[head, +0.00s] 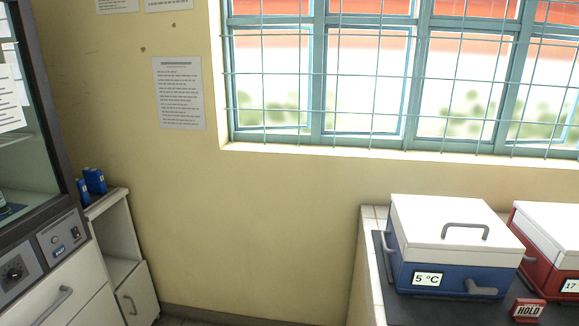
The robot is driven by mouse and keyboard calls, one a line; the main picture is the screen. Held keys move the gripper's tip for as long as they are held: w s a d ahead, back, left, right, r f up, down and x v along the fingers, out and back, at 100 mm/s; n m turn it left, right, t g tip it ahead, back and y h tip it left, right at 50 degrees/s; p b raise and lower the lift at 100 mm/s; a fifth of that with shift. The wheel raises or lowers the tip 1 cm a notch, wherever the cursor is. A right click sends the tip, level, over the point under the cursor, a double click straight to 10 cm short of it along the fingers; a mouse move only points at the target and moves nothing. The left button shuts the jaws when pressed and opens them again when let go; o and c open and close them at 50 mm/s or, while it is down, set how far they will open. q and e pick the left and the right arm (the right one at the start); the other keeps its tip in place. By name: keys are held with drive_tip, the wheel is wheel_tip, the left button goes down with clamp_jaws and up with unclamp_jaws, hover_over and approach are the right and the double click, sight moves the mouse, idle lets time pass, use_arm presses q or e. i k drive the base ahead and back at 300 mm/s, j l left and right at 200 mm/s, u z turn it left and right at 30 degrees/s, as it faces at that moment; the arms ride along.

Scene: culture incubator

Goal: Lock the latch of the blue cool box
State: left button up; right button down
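The blue cool box (450,282) stands on the counter at the lower right of the head view. It has a blue body, a white lid (452,222) that looks shut, and a grey handle (466,229) on top. A "5 °C" label (427,279) is on its front. A grey latch or lever (480,289) sits at the right of the front face; its locked state cannot be told. Neither gripper is in view.
A red cool box (540,262) with a white lid stands close to the right of the blue one. A red and white "HOLD" sign (528,310) is in front. A cabinet with a glass front (30,130) is at the left.

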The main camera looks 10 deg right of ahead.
sight(472, 288)
drive_tip(key=z, duration=1.4)
